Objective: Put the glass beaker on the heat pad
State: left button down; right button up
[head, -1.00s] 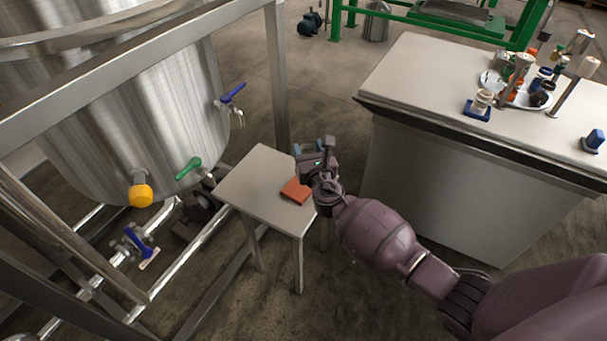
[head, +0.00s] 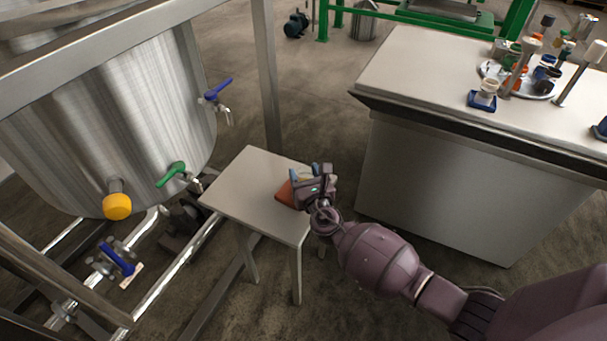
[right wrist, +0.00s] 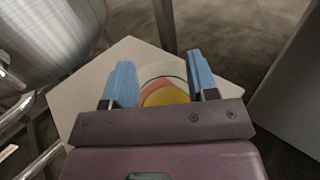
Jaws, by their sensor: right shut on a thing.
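The orange-red heat pad (head: 285,196) lies on the small light-topped table (head: 245,190), partly hidden by my right gripper in the head view. My right gripper (head: 306,174) is over the pad's far right side, near the table's right edge. In the right wrist view its two blue fingers (right wrist: 163,86) are shut on the glass beaker (right wrist: 163,70), whose round pale rim and yellow content show between them. An orange patch shows through the glass. In the head view the beaker is mostly hidden; I cannot tell whether its base touches the pad. My left gripper is not in view.
A steel tank with a yellow-capped outlet (head: 117,206), a green-handled valve (head: 171,174) and a blue-handled valve (head: 218,90) stands left of the table. A steel frame post (head: 268,80) rises behind it. A large bench (head: 430,65) with bottles stands to the right.

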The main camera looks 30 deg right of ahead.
jog(key=shift+f, duration=0.15)
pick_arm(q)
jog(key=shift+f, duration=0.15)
pick_arm(e)
jog(key=o, duration=1.1)
jog(key=shift+r, duration=0.35)
pick_arm(q)
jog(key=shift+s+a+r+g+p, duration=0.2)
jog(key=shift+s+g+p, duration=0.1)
jog(key=shift+p, duration=0.65)
pick_arm(e)
jog(key=s, duration=0.4)
jog(key=s+a, duration=0.1)
jog(key=s, duration=0.7)
jog(key=shift+a+f, duration=0.15)
jog(key=shift+a, duration=0.15)
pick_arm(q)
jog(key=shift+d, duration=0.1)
